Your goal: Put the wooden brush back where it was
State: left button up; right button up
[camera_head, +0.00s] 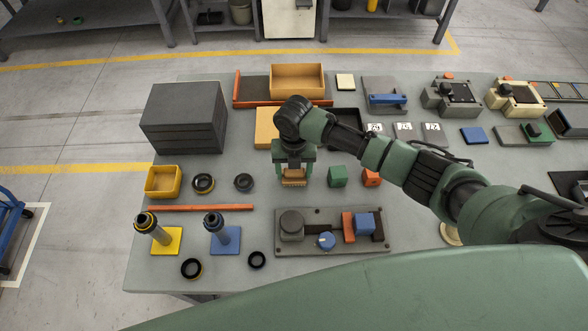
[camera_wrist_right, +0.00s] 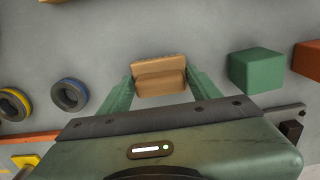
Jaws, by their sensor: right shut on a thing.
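The wooden brush (camera_head: 294,179) is a small tan block in the head view, below my right gripper (camera_head: 293,170). In the right wrist view the brush (camera_wrist_right: 160,76) sits between the two green fingers of the right gripper (camera_wrist_right: 160,84), which is shut on it. The brush's underside is hard to make out, and I cannot tell whether it touches the table. My left gripper is not in view. The grey table (camera_head: 320,228) lies beneath.
A green block (camera_head: 337,176) and an orange block (camera_head: 371,177) are right of the brush. Black rings (camera_head: 243,182) and a yellow bin (camera_head: 163,181) are left. A fixture plate (camera_head: 300,250) lies in front. A large dark box (camera_head: 184,117) stands at back left.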

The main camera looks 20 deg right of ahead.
jog(key=o, duration=0.8)
jog(key=shift+f, duration=0.15)
jog(key=o, duration=0.4)
jog(key=shift+r, duration=0.4)
notch_tip(320, 180, up, 12)
jog(key=b, duration=0.2)
jog(key=shift+f, duration=0.2)
